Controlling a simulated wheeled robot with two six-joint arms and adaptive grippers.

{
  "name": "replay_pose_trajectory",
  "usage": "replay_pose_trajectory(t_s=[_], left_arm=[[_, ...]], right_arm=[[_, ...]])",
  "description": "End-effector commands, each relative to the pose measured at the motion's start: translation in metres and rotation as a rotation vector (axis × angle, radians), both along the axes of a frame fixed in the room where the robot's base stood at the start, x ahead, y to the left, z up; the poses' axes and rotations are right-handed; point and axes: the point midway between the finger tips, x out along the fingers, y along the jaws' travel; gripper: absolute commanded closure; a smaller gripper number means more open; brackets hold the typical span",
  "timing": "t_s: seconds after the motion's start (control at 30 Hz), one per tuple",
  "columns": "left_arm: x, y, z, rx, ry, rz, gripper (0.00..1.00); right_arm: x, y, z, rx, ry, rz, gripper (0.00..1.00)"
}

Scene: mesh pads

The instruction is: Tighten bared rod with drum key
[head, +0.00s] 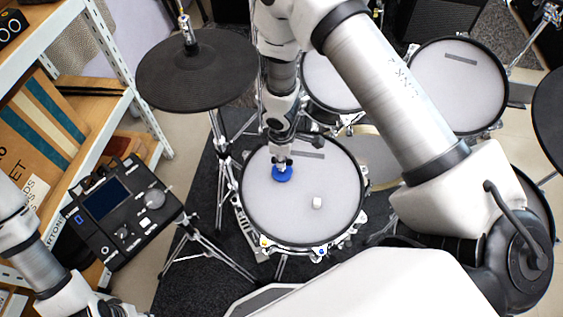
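A snare-like drum (275,215) with a pale mesh head and black hoop stands in the middle of the head view. Several rod fittings sit around its hoop; one at the front shows yellow (265,241) and another shows blue (322,251). My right gripper (283,164) points down over the left part of the mesh head, right at a round blue object (282,174). I cannot tell whether its fingers grip this object or are just above it. A small white object (317,203) lies on the mesh. I cannot make out a drum key for certain. My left gripper is out of frame at the lower left.
A black cymbal pad (196,72) stands at the back left. A drum module (124,211) sits left of the drum, beside a shelf (112,63). More mesh drums (458,88) stand at the back right. My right arm crosses above the drum's right side.

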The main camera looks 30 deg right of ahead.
Motion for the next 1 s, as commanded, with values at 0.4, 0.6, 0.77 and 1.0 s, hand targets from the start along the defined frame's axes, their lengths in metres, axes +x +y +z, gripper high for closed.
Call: replay_pose_trajectory(t_s=[0.4, 0.6, 0.77, 1.0], left_arm=[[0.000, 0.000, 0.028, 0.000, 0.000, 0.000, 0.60], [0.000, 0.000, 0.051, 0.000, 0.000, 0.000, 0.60], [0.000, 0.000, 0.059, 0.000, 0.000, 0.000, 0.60], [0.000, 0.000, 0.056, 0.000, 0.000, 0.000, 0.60]], right_arm=[[-0.001, 0.001, 0.029, 0.000, 0.000, 0.000, 1.00], [-0.003, 0.002, 0.053, 0.000, 0.000, 0.000, 1.00], [-0.004, 0.003, 0.062, 0.000, 0.001, 0.000, 1.00], [-0.004, 0.003, 0.059, 0.000, 0.000, -0.007, 1.00]])
